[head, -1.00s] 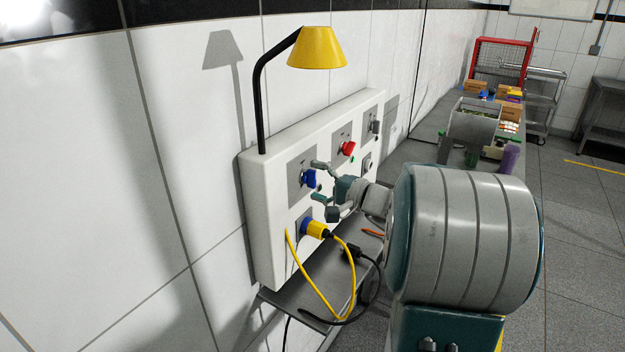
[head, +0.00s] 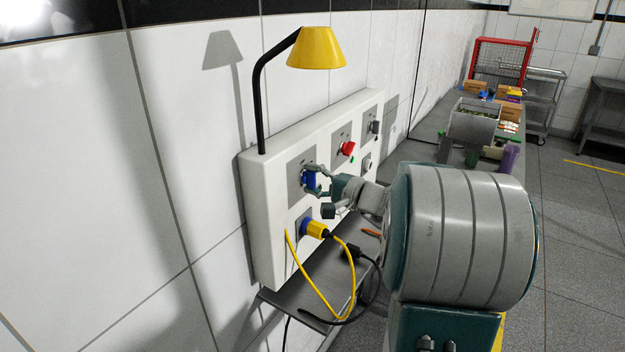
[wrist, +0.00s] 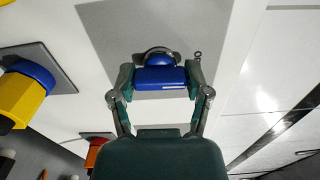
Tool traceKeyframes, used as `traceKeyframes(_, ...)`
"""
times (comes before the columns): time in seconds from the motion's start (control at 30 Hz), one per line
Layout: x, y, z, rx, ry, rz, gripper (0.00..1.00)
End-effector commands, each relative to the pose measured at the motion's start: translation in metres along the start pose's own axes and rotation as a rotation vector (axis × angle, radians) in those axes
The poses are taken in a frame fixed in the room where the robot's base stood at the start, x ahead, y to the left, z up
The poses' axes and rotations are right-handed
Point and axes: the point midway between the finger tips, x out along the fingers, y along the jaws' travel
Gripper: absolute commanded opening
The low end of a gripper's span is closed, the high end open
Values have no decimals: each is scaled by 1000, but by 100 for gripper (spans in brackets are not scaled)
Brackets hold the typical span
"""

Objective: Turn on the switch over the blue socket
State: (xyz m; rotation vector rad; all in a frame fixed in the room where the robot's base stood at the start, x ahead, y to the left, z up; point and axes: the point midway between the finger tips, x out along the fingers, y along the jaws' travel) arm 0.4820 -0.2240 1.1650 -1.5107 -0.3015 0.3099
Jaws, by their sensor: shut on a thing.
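The blue rotary switch (head: 309,180) is on a grey plate of the white wall panel (head: 268,225), above the blue socket (head: 305,226). A yellow plug (head: 316,229) with a yellow cable sits in that socket. My gripper (head: 317,181) is at the blue switch, with its fingers around the knob. In the wrist view the blue switch (wrist: 160,76) lies between both fingertips, which touch its sides. The socket and yellow plug (wrist: 20,95) show at the left there. My fingers partly hide the switch in the head view.
A red switch (head: 347,149) and a grey switch (head: 375,127) are farther right on the panel. A yellow lamp (head: 316,48) stands above it. A shelf (head: 300,296) with cables lies below. A bench with boxes runs behind my arm.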

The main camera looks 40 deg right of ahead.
Motion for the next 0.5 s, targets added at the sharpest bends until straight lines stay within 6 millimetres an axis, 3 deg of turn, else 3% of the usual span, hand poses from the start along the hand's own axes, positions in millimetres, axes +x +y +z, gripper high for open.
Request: traceKeyframes(0.5, 0, 4, 1, 394, -1, 8, 15)
